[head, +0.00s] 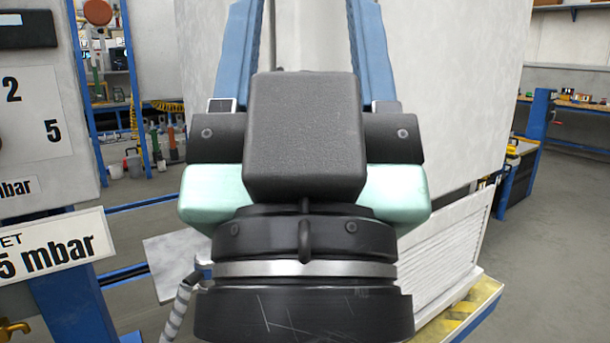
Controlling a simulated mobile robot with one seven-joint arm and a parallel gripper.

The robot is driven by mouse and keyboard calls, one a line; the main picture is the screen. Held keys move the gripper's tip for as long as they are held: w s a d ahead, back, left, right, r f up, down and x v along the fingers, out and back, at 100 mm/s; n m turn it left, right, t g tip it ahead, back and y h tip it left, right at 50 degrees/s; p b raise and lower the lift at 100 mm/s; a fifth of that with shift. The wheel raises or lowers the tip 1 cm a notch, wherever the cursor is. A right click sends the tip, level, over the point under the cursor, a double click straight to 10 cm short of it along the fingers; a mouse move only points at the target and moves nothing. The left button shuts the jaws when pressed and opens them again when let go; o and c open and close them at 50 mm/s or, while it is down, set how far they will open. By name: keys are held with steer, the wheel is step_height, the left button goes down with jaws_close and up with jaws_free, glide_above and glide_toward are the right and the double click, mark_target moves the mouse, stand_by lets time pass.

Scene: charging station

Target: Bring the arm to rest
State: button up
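My gripper (305,30) fills the middle of the head view, seen from behind its wrist. Its two long blue fingers point up and away from me, and the frame's top edge cuts off their tips. The fingers stand well apart, with a pale surface showing between them and no clear object held. The black and mint-green gripper body and the round black wrist flange below it hide what lies behind them.
A large white cabinet (460,90) stands behind the gripper, with a yellow-striped base edge (470,318) at lower right. A grey panel with a "mbar" label (50,255) is close on the left. A blue-legged workbench (540,115) stands at right; grey floor is open there.

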step_height(320, 180, up, 34)
steer(key=p, duration=3.1)
steer(key=shift+f, duration=0.2)
